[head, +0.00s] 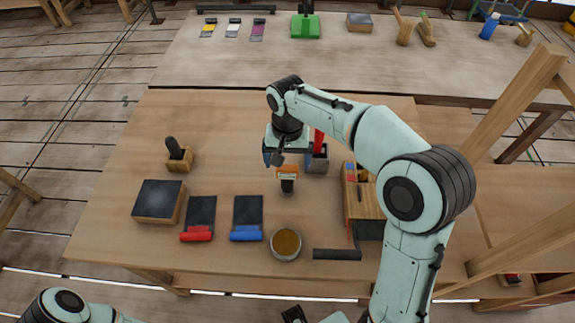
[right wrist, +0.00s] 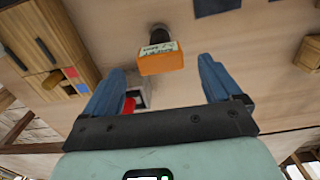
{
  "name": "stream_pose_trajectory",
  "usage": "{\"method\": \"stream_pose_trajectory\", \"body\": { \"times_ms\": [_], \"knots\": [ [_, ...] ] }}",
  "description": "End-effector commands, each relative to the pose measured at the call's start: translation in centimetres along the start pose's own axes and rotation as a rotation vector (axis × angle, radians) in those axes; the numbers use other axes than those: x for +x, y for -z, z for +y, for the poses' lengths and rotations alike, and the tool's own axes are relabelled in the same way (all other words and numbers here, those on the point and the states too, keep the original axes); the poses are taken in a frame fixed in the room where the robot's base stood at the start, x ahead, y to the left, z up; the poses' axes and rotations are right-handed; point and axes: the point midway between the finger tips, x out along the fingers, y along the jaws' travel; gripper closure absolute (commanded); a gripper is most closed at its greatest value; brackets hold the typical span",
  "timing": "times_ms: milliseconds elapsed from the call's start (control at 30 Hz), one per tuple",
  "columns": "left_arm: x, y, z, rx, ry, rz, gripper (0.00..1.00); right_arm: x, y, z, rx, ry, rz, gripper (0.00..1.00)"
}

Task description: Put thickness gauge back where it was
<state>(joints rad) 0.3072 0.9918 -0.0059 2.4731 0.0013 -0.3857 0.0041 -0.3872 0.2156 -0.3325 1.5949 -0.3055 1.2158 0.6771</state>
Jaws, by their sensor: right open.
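The thickness gauge, as I take it, is an orange block with a pale label and a dark end (head: 288,174). It is at the middle of the wooden table (head: 120,205). In the right wrist view the orange gauge (right wrist: 160,61) lies just beyond the gap between my blue fingers, apart from both. My right gripper (head: 287,158) is open and empty, over the table by the gauge's far side; its fingers also show in the right wrist view (right wrist: 160,85).
A grey holder (head: 319,164) with a red item stands close right of the gripper. A wooden case (head: 360,203) is further right, partly behind my arm. A bowl (head: 285,243), a blue-handled tool (head: 247,218) and a red-handled tool (head: 199,218) lie nearer. The table's far left is clear.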

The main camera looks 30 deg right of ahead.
Motion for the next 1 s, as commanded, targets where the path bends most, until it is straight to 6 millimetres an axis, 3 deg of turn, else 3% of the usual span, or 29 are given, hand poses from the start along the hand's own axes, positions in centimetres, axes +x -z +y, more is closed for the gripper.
{"method": "stream_pose_trajectory", "body": {
  "times_ms": [33,200,400,1000],
  "knots": [
    [-0.4,0.1,0.2,0.001,-0.001,0.002,0.57,-1.5,0.1,-0.1,-0.001,0.004,0.005,0.09],
    [-1.1,0.3,0.5,0.002,-0.002,0.006,0.57,-5.0,0.1,-0.1,0.000,0.003,0.004,0.09],
    [-1.6,0.5,0.8,0.003,-0.003,0.009,0.57,-7.3,0.0,0.0,0.000,0.001,0.001,0.09],
    [-1.6,0.5,0.8,0.003,-0.003,0.009,0.57,-7.8,0.0,0.0,0.000,0.000,0.000,0.09]
  ]
}}
